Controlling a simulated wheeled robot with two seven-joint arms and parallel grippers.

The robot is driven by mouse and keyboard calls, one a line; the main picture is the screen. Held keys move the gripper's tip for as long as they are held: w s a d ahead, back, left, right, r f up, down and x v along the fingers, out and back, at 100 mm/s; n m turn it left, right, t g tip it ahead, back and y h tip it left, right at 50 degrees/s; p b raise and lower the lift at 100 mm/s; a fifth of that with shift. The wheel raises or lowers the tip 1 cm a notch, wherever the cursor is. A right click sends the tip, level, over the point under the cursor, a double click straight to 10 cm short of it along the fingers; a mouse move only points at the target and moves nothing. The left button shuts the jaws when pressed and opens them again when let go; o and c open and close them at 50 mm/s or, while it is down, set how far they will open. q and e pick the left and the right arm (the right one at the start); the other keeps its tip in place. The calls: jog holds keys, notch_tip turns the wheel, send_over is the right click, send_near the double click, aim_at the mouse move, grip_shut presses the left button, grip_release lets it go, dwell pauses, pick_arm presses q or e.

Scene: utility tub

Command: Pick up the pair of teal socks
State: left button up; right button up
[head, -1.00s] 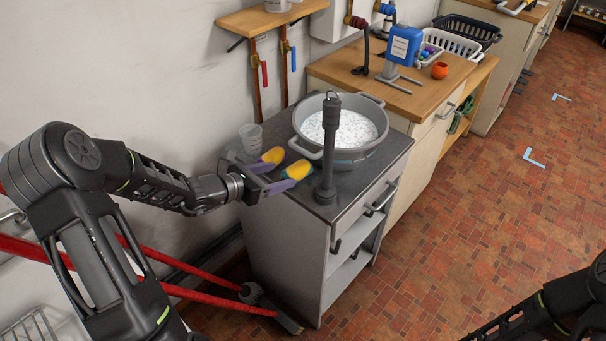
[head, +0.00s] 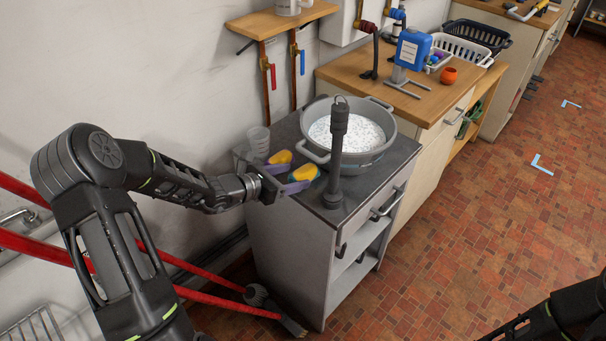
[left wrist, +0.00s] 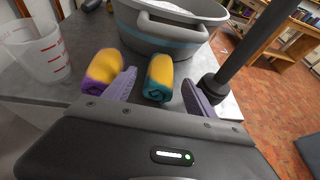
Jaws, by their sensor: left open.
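A rolled pair of teal socks with a yellow upper part (head: 306,172) lies on the grey top of a low cabinet (head: 365,192). It also shows in the left wrist view (left wrist: 159,78). A second roll, yellow and purple (head: 280,157), lies just left of it. My left gripper (head: 291,177) reaches in from the left, low over the cabinet top. Its purple fingers are open, one on each side of the teal roll; the left finger is between the two rolls. I cannot tell whether the fingers touch it. My right gripper is out of view.
A grey tub (head: 387,146) of speckled white contents stands behind the rolls. A dark upright cylinder tool (head: 337,155) stands close on their right. A clear measuring cup (head: 258,141) stands at the left by the wall. Red poles (head: 200,270) lean below my left arm.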

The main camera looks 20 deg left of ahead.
aim_at(303, 168)
pick_arm(q)
jog(key=p+x, duration=0.1)
jog(key=x, duration=0.3)
jog(key=shift+w+d+f, duration=0.1)
jog(key=shift+w, duration=0.25)
jog(key=shift+c, duration=0.2)
jog(key=c, duration=1.1)
jog(key=shift+r, duration=0.7)
notch_tip(303, 168, up, 2)
jog(key=shift+r+b, duration=0.15)
jog(key=shift+b, duration=0.25)
jog(key=s+a+b, duration=0.1)
jog(key=s+a, duration=0.2)
jog(key=s, duration=0.5)
jog(key=s+a+b, duration=0.1)
jog(key=s+a, duration=0.3)
jog(key=s, duration=0.4)
jog(key=shift+s+a, duration=0.2)
jog(key=shift+a, duration=0.05)
